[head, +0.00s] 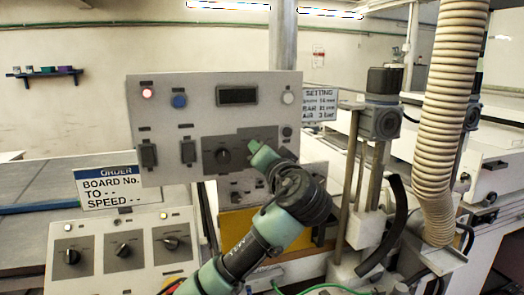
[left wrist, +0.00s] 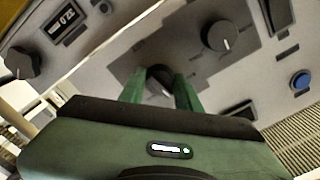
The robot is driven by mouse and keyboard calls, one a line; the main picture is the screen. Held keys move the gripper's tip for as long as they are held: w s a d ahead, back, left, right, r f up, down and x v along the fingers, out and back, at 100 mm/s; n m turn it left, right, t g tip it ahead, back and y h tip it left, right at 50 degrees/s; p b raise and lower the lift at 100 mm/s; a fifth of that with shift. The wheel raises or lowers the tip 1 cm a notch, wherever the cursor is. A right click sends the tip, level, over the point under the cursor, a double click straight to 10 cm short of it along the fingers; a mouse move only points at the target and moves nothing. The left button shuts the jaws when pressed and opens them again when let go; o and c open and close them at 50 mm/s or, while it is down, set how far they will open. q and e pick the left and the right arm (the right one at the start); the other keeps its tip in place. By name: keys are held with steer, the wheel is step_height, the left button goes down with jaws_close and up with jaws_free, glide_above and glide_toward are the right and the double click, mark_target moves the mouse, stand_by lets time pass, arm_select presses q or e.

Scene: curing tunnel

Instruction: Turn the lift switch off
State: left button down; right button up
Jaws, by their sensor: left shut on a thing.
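My left gripper (head: 260,153) is at the right part of the upright grey control panel (head: 213,82) in the head view. In the left wrist view its two green fingers (left wrist: 162,84) are shut on a dark rotary switch knob (left wrist: 160,78), one finger on each side. The gripper hides this knob in the head view. I cannot read a label that names it the lift switch. A second dark knob (head: 223,156) sits just left of the gripper; it also shows in the left wrist view (left wrist: 217,37). My right gripper is not in view.
The panel carries a lit red lamp (head: 147,93), a blue button (head: 180,101) and a dark display (head: 237,96). A lower console (head: 90,279) with three knobs stands at bottom left. A ribbed hose (head: 452,110) and metal posts stand to the right.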

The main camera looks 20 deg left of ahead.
arm_select(q)
steer(key=shift+r+m+p, duration=0.1)
steer(key=shift+m+p, duration=0.35)
steer(key=shift+m, duration=0.65)
steer(key=c, duration=1)
jaws_free()
steer(key=b+v, duration=0.2)
steer(key=v, duration=0.6)
steer(key=shift+b, duration=0.4)
steer(key=shift+w, duration=0.1)
